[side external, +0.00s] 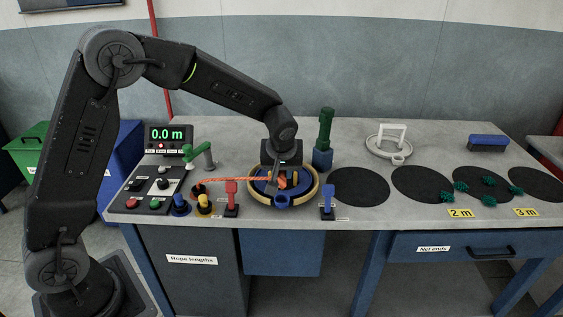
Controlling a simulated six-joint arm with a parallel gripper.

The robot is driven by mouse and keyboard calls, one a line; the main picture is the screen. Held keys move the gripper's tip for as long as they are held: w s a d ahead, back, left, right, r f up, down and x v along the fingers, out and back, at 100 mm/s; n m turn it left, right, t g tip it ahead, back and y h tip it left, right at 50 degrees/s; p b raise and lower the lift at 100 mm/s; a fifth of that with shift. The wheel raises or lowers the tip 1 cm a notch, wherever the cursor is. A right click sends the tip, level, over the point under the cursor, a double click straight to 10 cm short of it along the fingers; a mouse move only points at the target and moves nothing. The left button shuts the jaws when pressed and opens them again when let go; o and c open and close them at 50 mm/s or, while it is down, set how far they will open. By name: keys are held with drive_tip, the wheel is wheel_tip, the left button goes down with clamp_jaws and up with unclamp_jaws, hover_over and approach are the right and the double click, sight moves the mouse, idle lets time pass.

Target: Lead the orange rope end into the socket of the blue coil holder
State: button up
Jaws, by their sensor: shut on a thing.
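The orange rope (236,180) runs from a dark opening beside the control panel to the blue coil holder (262,190). My gripper (281,180) is low over the middle of the holder, shut on the orange rope end (282,182). The holder is a round blue dish with a tan rim and a small blue ring-like part (283,201) at its front, perhaps the socket. My gripper hides part of the holder's middle. I cannot tell whether the rope end touches the holder.
A red clamp-like post (231,196) and a blue one (328,202) flank the holder. A green-topped blue post (324,140) stands behind it. A display (168,137) reads 0.0 m. Dark round mats (360,187) lie to the right, with several green tangles (488,182).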

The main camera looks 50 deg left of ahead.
sight(282, 183)
drive_tip(key=shift+f, duration=2.2)
drive_tip(key=shift+f, duration=0.7)
drive_tip(key=o, duration=1)
drive_tip(key=v, duration=1.4)
